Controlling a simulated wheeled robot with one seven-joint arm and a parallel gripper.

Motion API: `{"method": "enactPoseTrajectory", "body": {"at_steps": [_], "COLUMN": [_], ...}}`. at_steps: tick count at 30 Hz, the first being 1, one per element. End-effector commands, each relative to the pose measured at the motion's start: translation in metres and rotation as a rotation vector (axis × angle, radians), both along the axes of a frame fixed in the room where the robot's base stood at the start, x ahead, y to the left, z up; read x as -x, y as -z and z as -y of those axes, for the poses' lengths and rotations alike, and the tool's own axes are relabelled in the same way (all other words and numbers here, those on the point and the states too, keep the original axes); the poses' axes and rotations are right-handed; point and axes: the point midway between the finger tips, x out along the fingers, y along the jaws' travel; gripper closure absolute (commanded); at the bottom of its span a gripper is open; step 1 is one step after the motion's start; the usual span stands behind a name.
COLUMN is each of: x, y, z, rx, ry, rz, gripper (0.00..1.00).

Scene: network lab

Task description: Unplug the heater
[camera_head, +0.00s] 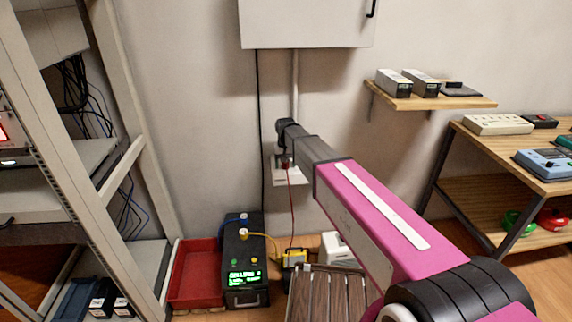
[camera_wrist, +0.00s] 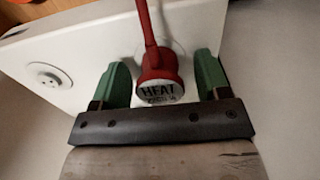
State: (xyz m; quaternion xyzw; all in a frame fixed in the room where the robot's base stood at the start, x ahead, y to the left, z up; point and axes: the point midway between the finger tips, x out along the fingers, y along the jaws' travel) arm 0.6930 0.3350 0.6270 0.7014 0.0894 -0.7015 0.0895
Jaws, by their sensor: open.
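The heater's plug (camera_wrist: 158,76) is red with a round end labelled "HEAT". It sits at a white outlet plate (camera_wrist: 85,52), and its red cable (camera_wrist: 147,20) runs up from it in the wrist view. My gripper (camera_wrist: 162,68) is open, with one green finger on each side of the plug. A gap shows on both sides. In the head view the red plug (camera_head: 286,163) shows at the wall outlet plate (camera_head: 292,179), below the end of my arm. The red cable hangs from it to the floor. My fingers are hard to make out there.
An empty round socket (camera_wrist: 48,78) is left of the plug. A rack is at left, a wall shelf (camera_head: 420,101) at right.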

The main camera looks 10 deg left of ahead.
Motion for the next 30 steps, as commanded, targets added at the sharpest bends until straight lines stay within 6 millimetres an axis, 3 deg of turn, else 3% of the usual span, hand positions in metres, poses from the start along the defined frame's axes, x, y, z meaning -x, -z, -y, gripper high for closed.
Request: {"method": "enactPoseTrajectory", "body": {"at_steps": [28,29,30], "x": [0.0,0.0,0.0], "y": [-0.0004,-0.0004,-0.0004], "z": [0.0,0.0,0.0], "rx": [0.0,0.0,0.0], "ry": [0.0,0.0,0.0], "rz": [0.0,0.0,0.0], "gripper": [0.31,0.37,0.5]}}
